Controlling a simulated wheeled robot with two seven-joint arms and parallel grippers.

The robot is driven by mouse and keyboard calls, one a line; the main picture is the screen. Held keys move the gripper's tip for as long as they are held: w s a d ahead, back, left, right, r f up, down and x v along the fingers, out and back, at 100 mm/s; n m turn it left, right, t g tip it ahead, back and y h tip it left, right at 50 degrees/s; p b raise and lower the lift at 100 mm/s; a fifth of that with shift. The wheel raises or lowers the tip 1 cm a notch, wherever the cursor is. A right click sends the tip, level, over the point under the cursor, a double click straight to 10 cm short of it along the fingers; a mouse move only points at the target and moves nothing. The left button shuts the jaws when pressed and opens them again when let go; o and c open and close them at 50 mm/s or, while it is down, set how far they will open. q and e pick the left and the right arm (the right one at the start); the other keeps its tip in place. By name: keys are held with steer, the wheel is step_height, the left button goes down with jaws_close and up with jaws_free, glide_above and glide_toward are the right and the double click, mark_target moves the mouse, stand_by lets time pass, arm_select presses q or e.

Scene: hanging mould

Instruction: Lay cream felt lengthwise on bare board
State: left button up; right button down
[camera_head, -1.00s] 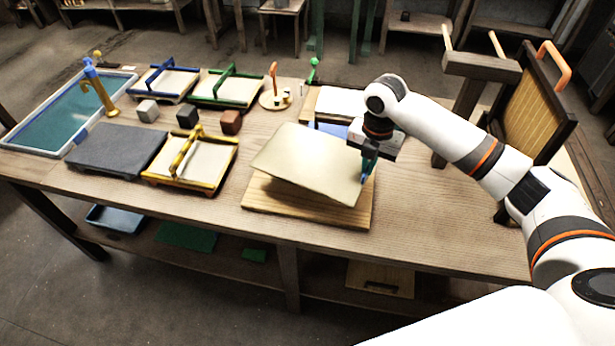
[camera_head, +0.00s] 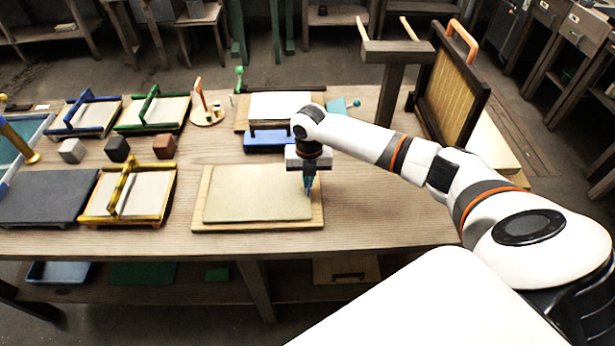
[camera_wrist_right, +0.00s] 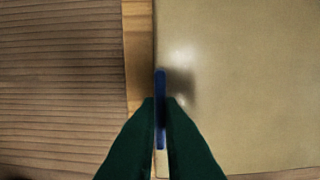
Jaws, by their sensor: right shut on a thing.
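The cream felt (camera_head: 255,193) is a flat rectangle lying lengthwise over the wooden board (camera_head: 198,216), with narrow wood margins around it. My right gripper (camera_head: 309,188) is at the felt's right edge, pointing down. In the right wrist view, its green fingers (camera_wrist_right: 160,110) are closed on a thin blue strip (camera_wrist_right: 160,85) at the felt's edge. The felt (camera_wrist_right: 245,90) fills the right side there, beside a strip of bare board (camera_wrist_right: 138,45). Whether the felt touches the board everywhere cannot be told. My left gripper is not in view.
A yellow-handled frame (camera_head: 140,195) and a dark grey slab (camera_head: 45,197) lie to the left. A blue block (camera_head: 268,143) and a white-topped stack (camera_head: 280,105) stand behind the board. An upright framed screen (camera_head: 455,88) stands at the right.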

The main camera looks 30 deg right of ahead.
steer(key=shift+f, duration=0.25)
steer(key=c, duration=1.6)
jaws_free()
steer(key=shift+o, duration=0.2)
steer(key=shift+r, duration=0.1)
step_height(320, 180, up, 12)
steer(key=b, duration=0.1)
steer(key=shift+r, duration=0.1)
